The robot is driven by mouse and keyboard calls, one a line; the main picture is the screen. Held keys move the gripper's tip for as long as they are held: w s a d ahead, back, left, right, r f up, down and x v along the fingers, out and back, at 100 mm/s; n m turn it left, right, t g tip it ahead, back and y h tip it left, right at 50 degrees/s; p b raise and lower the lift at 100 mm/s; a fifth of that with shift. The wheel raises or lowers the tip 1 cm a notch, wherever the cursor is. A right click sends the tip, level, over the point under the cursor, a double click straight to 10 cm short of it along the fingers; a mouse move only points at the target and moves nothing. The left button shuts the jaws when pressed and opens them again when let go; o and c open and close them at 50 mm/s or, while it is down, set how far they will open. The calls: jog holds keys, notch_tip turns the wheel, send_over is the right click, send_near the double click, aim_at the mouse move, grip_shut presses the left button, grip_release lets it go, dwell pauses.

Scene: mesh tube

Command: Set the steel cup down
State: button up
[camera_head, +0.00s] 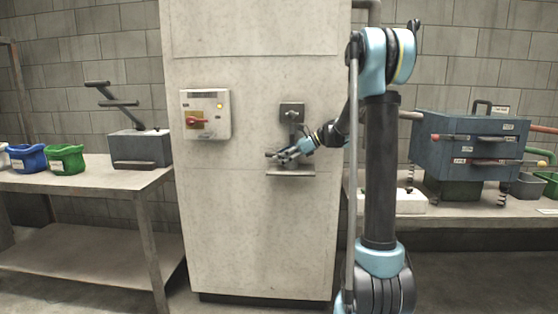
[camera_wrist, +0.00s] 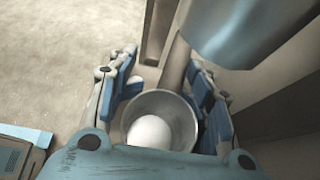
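In the wrist view a round grey steel cup (camera_wrist: 184,108) sits between the two blue-padded fingers of my gripper (camera_wrist: 160,90), open end toward the camera. A smooth white rounded thing (camera_wrist: 152,131) lies inside it. The fingers flank the cup and appear to press on its sides; the contact itself is partly hidden. In the head view my gripper (camera_head: 282,156) is at the front of the pale cabinet, just above a small ledge (camera_head: 291,173). The cup is too small to make out clearly there. I cannot tell whether its base touches the ledge.
A grey fixture (camera_head: 291,112) is on the cabinet (camera_head: 255,225) above the ledge. A control box with a red switch (camera_head: 206,114) is to its left. A bench (camera_head: 100,180) with blue and green bins stands left; another bench with a dark drawer box (camera_head: 470,145) stands right.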

dwell(0.4)
jog(key=v, duration=1.7)
jog(key=shift+d, duration=0.2)
jog(key=s+f+n+h, duration=0.3)
jog(key=s+f+n, duration=0.15)
jog(key=s, duration=0.75)
jog(key=s+f+n+h, duration=0.35)
jog(key=s+f, duration=0.25)
jog(key=s, duration=0.6)
jog(key=s+d+f+n+t+h, duration=0.1)
jog(key=s+d+f+n, duration=0.3)
jog(key=s+f, duration=0.4)
jog(key=s+d+f+n+h, duration=0.4)
jog(key=s+f+n, duration=0.2)
jog(key=s, duration=0.3)
jog(key=shift+f+n+t+h, duration=0.3)
jog(key=shift+f+t+h, duration=0.1)
jog(key=shift+f, duration=0.5)
